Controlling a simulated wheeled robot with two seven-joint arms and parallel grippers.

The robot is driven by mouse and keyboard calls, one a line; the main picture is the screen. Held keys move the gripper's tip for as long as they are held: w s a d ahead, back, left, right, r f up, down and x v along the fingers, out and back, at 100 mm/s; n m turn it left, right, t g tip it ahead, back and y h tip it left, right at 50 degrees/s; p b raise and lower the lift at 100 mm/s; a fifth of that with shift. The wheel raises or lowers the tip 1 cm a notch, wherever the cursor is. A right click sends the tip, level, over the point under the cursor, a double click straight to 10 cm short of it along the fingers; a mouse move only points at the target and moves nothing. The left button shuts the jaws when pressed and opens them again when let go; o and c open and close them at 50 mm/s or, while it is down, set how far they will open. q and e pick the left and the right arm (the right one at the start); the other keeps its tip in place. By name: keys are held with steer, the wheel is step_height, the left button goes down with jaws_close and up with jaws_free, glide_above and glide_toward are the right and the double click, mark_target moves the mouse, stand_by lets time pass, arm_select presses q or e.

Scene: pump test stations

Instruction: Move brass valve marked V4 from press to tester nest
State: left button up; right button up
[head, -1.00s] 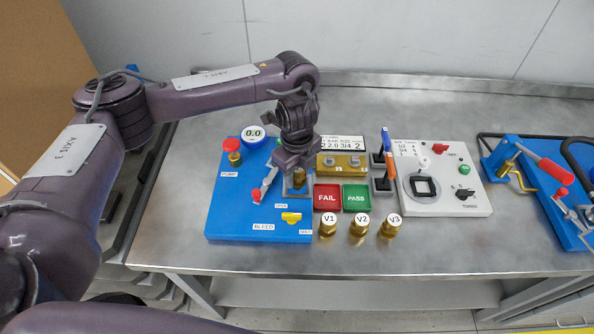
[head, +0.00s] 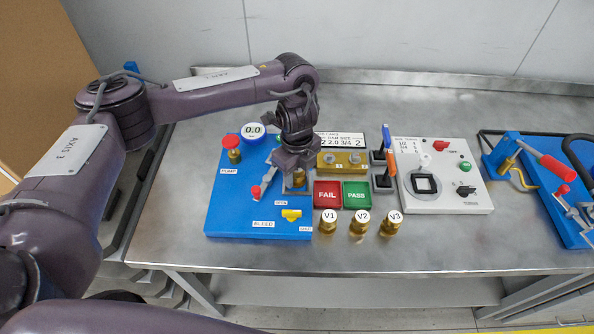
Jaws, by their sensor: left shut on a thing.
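My left gripper (head: 297,165) points down over the right side of the blue press board (head: 235,205). It is shut on a brass valve (head: 298,179), which stands in or just above a grey metal seat there. The valve's top and its mark are hidden by the gripper. Three brass valves marked V1 (head: 328,227), V2 (head: 360,227) and V3 (head: 391,227) stand in a row on the bench in front. The white tester (head: 465,187) to the right has a dark square nest (head: 425,184), which looks empty. My right gripper is not in view.
A red FAIL tray (head: 327,194) and a green PASS tray (head: 356,195) lie between press and tester. A pen holder (head: 383,182) with an upright pen stands beside the tester. A brass block (head: 343,162) sits behind the trays. Another blue fixture (head: 560,215) is at the far right.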

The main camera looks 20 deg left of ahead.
arm_select(q)
steer(key=shift+f, duration=0.4)
stand_by(0.4)
steer(key=shift+s+f, duration=0.15)
steer(key=shift+f, duration=0.05)
stand_by(0.7)
